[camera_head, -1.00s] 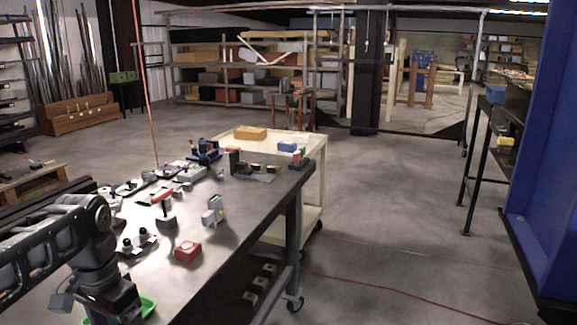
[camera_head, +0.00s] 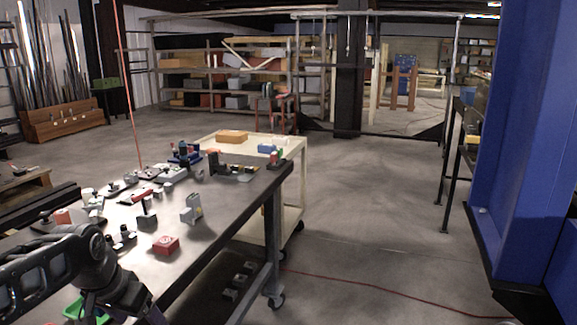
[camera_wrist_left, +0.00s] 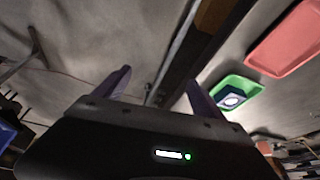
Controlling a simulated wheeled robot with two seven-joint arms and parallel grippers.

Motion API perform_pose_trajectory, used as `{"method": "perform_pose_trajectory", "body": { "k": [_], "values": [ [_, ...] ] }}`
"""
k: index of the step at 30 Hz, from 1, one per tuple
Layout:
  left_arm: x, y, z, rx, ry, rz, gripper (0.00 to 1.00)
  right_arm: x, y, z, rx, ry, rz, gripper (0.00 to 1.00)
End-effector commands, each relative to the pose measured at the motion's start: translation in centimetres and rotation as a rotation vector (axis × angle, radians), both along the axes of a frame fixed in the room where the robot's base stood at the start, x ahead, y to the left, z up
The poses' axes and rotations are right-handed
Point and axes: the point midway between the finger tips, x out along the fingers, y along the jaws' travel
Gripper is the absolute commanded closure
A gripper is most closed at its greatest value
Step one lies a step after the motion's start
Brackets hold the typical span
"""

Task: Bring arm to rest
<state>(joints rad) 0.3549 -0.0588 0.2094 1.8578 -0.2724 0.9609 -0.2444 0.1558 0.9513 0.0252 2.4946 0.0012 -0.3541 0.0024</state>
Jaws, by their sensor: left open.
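My left arm comes in from the lower left of the head view, over the near end of the dark-topped workbench (camera_head: 190,240). Its gripper (camera_head: 150,316) is at the bottom edge, partly cut off. In the left wrist view the two purple fingers of the left gripper (camera_wrist_left: 160,88) stand wide apart with nothing between them. A green tray (camera_wrist_left: 252,90) with a dark item and a pale round part in it lies beyond the right finger. The green tray also shows in the head view (camera_head: 72,309), partly behind my arm. My right gripper is not in view.
A red box (camera_head: 165,245) and a grey device (camera_head: 191,209) stand on the bench, with several small fixtures behind. A cream cart (camera_head: 290,148) is at the bench's far end. A blue frame (camera_head: 520,150) rises at right. A red cable crosses otherwise clear floor.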

Motion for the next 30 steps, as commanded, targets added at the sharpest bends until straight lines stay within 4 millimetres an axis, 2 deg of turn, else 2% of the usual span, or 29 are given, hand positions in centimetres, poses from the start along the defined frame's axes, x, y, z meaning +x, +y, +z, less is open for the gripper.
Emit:
{"method": "perform_pose_trajectory", "body": {
  "k": [5,8,9,11,12,14,15,17,18,21,25,27,30],
  "values": [
    [3.5,-3.2,-5.9,-0.103,-0.09,0.049,0.2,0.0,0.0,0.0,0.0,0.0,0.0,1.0],
    [4.9,-6.5,-11.7,-0.192,-0.125,0.099,0.2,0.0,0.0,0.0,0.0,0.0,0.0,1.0],
    [4.9,-8.2,-14.6,-0.234,-0.128,0.124,0.2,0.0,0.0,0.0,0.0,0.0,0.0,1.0],
    [4.2,-10.7,-18.9,-0.29,-0.123,0.167,0.2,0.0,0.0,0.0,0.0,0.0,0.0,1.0],
    [3.3,-12.3,-21.7,-0.32,-0.114,0.194,0.2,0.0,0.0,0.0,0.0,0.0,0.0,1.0],
    [1.4,-14.6,-25.6,-0.357,-0.087,0.233,0.2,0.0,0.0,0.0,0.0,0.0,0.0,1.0],
    [-0.4,-16.0,-28.0,-0.374,-0.063,0.256,0.2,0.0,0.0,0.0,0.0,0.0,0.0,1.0],
    [-3.4,-18.0,-31.4,-0.392,-0.015,0.283,0.2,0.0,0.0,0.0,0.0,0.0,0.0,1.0],
    [-5.7,-19.2,-33.4,-0.397,0.022,0.294,0.2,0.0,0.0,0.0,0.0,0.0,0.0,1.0],
    [-11.5,-21.6,-37.1,-0.396,0.126,0.302,0.2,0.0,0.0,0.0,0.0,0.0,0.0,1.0],
    [-17.7,-23.6,-39.8,-0.385,0.262,0.276,0.2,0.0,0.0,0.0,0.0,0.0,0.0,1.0],
    [-19.9,-24.3,-40.6,-0.38,0.31,0.261,0.2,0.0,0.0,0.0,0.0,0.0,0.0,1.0],
    [-21.4,-24.9,-41.3,-0.377,0.347,0.244,0.2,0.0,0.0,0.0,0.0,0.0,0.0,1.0]
  ]
}}
